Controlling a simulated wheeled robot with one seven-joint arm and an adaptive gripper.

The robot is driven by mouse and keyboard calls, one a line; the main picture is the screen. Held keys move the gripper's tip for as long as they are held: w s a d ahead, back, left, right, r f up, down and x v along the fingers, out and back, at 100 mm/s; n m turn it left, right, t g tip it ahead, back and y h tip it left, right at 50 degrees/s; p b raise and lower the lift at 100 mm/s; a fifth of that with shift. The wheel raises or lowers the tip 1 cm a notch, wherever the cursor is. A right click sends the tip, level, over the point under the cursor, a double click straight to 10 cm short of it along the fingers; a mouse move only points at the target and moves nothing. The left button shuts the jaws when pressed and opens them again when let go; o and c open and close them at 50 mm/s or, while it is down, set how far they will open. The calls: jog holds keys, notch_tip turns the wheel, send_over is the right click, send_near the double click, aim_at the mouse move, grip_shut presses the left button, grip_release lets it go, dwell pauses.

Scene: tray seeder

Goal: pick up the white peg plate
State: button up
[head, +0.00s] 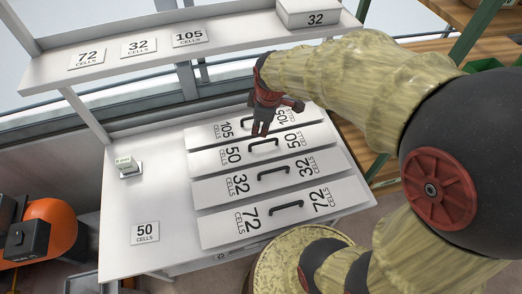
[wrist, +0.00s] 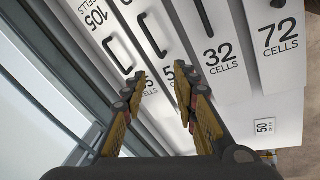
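Several white plates with black bar handles lie side by side on the white table. From back to front they are the 105 CELLS plate (head: 200,133), 50 CELLS plate (head: 208,161), 32 CELLS plate (head: 212,190) and 72 CELLS plate (head: 290,229). I cannot tell which is the peg plate; no pegs show. My gripper (head: 262,133) hangs over the 105 and 50 plates. The handle of the 105 plate (wrist: 118,54) lies left of the fingers.
A raised shelf (head: 235,52) runs behind, with label cards and a white box (head: 308,14) marked 32. A small block (head: 127,167) and a 50 CELLS card (head: 145,233) lie on the table's left side, otherwise clear. An orange machine (head: 50,226) stands at left.

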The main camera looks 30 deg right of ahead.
aim_at(265, 141)
jog(key=w+d+f+n, duration=0.1)
jog(key=f, duration=0.3)
jog(key=w+d+f+n, duration=0.2)
jog(key=f, duration=0.3)
jog(key=w+d+f+n+g, duration=0.1)
jog(key=w+f+n, duration=0.1)
jog(key=f, duration=0.2)
jog(key=shift+d+f+b, duration=0.3)
jog(key=shift+d+f, duration=0.05)
jog(key=shift+f, duration=0.05)
jog(key=b+x, duration=0.2)
jog(key=x, duration=0.4)
jog(key=shift+s+a, duration=0.1)
jog(key=shift+a, duration=0.05)
jog(key=shift+c, duration=0.2)
grip_shut()
jog(key=shift+r, duration=0.1)
